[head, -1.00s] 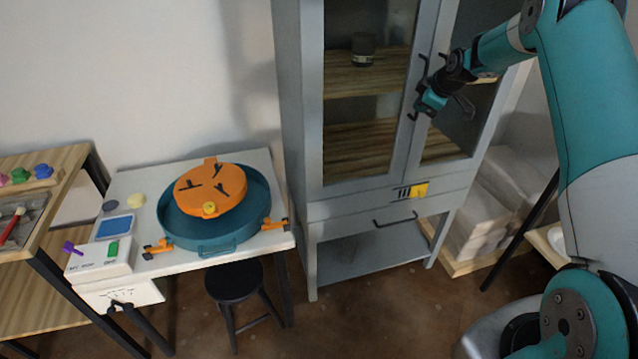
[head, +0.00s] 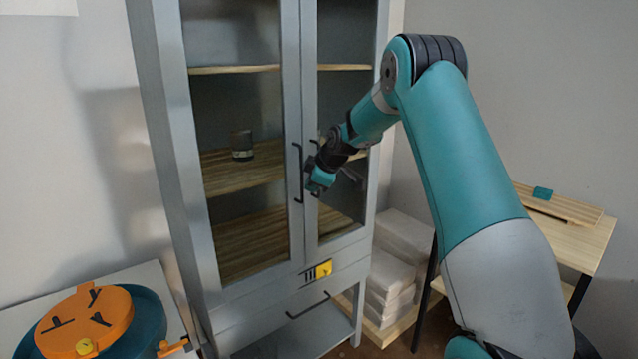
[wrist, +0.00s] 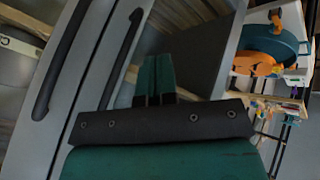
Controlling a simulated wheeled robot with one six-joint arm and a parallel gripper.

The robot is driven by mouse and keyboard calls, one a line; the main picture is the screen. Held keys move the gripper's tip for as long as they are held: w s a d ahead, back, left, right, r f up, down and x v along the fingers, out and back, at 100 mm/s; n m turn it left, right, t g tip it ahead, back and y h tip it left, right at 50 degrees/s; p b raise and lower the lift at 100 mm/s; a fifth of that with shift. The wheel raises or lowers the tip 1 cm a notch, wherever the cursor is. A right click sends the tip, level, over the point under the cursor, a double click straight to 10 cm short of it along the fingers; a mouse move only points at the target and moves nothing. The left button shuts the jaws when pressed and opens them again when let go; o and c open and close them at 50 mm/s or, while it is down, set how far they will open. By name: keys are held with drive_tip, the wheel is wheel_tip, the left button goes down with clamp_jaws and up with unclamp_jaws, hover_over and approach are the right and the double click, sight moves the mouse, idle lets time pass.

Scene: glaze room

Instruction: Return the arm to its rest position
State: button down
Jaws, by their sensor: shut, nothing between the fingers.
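My gripper (head: 314,188) is at the end of my raised teal arm, in front of the grey cabinet (head: 172,165) near its door handles (head: 298,172). In the wrist view my gripper (wrist: 155,98) has its two teal fingers together, with nothing between them. Two dark handles (wrist: 120,60) show close by in the wrist view. I cannot tell from the head view whether the fingers touch a handle. The cabinet's glass doors look closed.
A dark jar (head: 242,146) stands on a shelf inside the cabinet. An orange disc (head: 92,318) sits on a teal round tub (head: 150,325) at lower left. White stacked blocks (head: 392,275) and a wooden table (head: 570,235) stand at right.

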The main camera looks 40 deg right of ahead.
drive_tip(key=v, duration=0.4)
drive_tip(key=a+b+v, duration=0.1)
drive_tip(key=v, duration=0.1)
drive_tip(key=s+a+r+g+y, duration=0.1)
drive_tip(key=s+a, duration=0.4)
drive_tip(key=a, duration=0.3)
drive_tip(key=s+a+r+m+g+y, duration=0.1)
drive_tip(key=s+a, duration=0.3)
drive_tip(key=a, duration=0.4)
drive_tip(key=s+a+r+g+y, duration=0.1)
drive_tip(key=s+a, duration=0.4)
drive_tip(key=a, duration=0.3)
drive_tip(key=s+a+f+m+g, duration=0.1)
drive_tip(key=s+a, duration=0.4)
drive_tip(key=s, duration=0.6)
drive_tip(key=s+a+f+g, duration=0.1)
drive_tip(key=s+a+g, duration=0.2)
drive_tip(key=s, duration=0.9)
drive_tip(key=a, duration=0.2)
drive_tip(key=shift+a+f+m+y, duration=0.3)
drive_tip(key=shift+f+m, duration=0.05)
drive_tip(key=shift+m, duration=0.05)
